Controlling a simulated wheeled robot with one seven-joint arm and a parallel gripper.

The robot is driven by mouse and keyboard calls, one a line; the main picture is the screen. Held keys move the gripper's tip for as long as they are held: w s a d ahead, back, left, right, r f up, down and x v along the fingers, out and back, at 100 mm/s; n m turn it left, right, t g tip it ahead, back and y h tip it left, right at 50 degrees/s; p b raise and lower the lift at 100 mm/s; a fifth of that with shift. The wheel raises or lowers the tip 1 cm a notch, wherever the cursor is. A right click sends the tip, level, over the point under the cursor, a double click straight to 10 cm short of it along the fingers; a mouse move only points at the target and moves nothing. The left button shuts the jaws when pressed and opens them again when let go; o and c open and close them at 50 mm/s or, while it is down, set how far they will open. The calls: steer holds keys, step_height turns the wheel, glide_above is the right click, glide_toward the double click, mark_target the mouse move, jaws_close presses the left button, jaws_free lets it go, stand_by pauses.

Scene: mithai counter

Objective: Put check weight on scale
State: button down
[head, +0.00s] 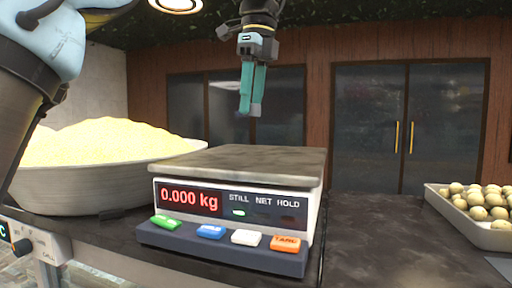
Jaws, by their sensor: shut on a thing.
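The scale (240,195) stands on the dark counter in the middle of the head view, with a flat grey pan (238,162) on top. Its red display reads 0.000 kg, and the green lamp under STILL is lit. The pan looks empty. My gripper (251,108) hangs pointing down above the pan's back part, with clear air below it. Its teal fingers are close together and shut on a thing. A small grey patch shows at the fingertips; the check weight itself is mostly hidden and cannot be made out clearly.
A wide grey bowl (110,190) heaped with yellow grains stands close on the scale's left. A pale tray (478,233) of round sweets sits at the right. The counter (375,235) between scale and tray is clear. Dark doors stand behind.

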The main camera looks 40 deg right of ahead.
mark_target(250, 156)
steer(key=shift+f, duration=3.95)
steer(key=shift+f, duration=0.15)
steer(key=shift+c, duration=2.2)
jaws_free()
steer(key=r, duration=0.4)
steer(key=s+r, duration=0.1)
steer(key=r, duration=0.3)
steer(key=r+p, duration=0.1)
steer(key=r, duration=0.3)
steer(key=shift+s+d+r, duration=0.1)
steer(key=shift+s+d, duration=0.1)
steer(key=shift+d, duration=0.05)
